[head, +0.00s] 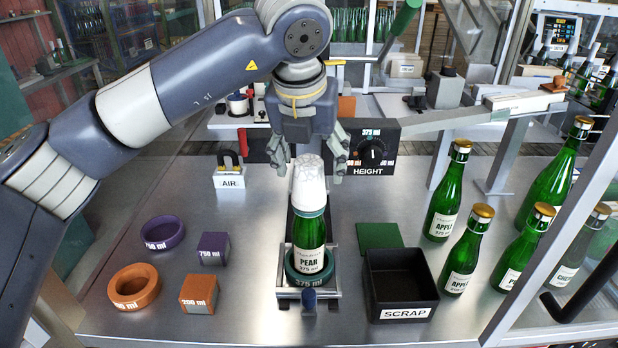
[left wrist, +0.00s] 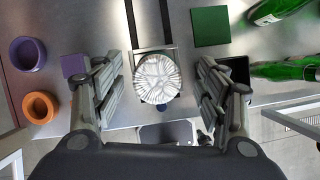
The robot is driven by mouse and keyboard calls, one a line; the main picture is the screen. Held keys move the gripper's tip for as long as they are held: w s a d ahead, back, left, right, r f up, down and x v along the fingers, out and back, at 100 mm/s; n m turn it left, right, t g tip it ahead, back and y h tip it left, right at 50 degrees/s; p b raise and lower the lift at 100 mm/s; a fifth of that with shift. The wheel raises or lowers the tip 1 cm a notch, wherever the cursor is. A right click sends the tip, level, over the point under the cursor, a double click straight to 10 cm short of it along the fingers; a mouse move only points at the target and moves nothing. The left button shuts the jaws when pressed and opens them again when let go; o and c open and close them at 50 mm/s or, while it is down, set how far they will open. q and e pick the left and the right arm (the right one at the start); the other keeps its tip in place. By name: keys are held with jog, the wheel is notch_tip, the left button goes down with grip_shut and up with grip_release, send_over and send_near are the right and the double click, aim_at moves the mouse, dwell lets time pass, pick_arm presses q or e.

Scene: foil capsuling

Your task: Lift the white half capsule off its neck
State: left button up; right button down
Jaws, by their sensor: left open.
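A white half capsule (head: 309,183) sits over the neck of the green PEAR bottle (head: 310,236), with its crinkled top facing up. The bottle stands upright in a dark green 375 ml ring (head: 311,267) on a small metal stand. My left gripper (head: 310,160) is open above and around the level of the capsule's top, one finger to each side. In the left wrist view the capsule's round pleated top (left wrist: 158,78) lies between the two spread fingers (left wrist: 160,92), with a gap on both sides. The bottle is hidden below it there. My right gripper is not in view.
A black SCRAP bin (head: 402,283) and a green pad (head: 379,236) are right of the bottle. Several gold-topped bottles stand farther right. Purple (head: 162,233) and orange (head: 134,287) rings and blocks lie at left. The HEIGHT dial box (head: 373,152) is behind.

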aim_at(308, 196)
pick_arm(q)
jog(key=p+x, duration=0.2)
jog(key=x, duration=0.2)
jog(key=shift+s+a+f, duration=0.1)
jog(key=shift+a+f, duration=0.05)
jog(key=shift+a, duration=0.05)
jog(key=shift+f, duration=0.15)
jog(key=c, duration=0.7)
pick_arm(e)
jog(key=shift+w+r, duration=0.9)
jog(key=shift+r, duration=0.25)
